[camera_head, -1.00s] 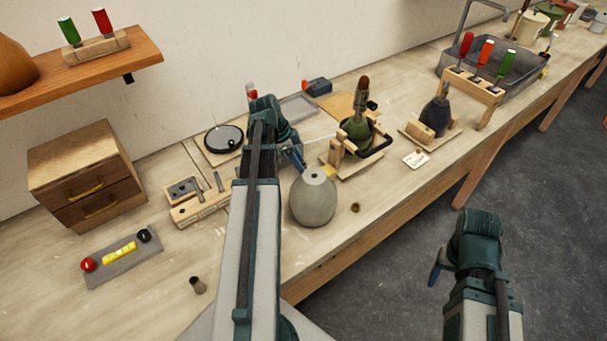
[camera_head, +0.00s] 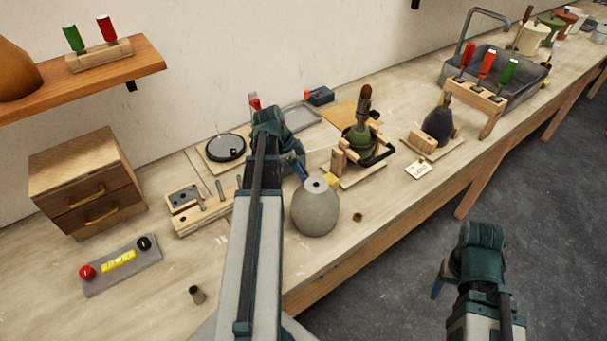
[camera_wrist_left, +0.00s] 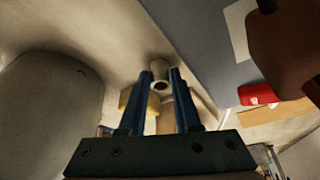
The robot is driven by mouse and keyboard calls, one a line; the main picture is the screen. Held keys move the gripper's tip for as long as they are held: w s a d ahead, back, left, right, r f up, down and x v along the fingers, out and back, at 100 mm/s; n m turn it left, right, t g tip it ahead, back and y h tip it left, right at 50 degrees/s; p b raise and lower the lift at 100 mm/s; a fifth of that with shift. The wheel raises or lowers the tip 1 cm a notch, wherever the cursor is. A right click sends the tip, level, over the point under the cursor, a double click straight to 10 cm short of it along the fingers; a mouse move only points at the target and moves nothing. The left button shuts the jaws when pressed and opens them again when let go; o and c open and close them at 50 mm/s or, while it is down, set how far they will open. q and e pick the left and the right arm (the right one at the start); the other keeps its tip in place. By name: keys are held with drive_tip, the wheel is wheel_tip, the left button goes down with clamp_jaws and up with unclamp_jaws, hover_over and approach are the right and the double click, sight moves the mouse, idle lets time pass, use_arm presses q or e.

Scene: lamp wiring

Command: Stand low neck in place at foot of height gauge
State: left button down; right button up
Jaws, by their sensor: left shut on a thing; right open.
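My left gripper (camera_head: 303,179) reaches over the bench, just behind the top of a round grey vessel (camera_head: 316,210). In the left wrist view, the left gripper (camera_wrist_left: 160,78) is shut on a small grey-brown neck (camera_wrist_left: 160,72) with a round opening, held at the fingertips. In the head view this neck is hidden or too small to make out. I cannot clearly pick out the height gauge; a yellow piece (camera_head: 329,180) beside the fingertips, also in the left wrist view (camera_wrist_left: 139,106), may belong to it. My right gripper (camera_head: 437,287) is open and empty, off the bench's front edge.
A small brown neck (camera_head: 196,294) stands at the front left, and a shorter brown piece (camera_head: 358,217) lies right of the vessel. A green bottle (camera_head: 359,137) in a wooden cradle and a dark bottle (camera_head: 438,126) stand further right.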

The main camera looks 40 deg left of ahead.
wheel_tip(320, 180, up, 10)
drive_tip(key=p, duration=1)
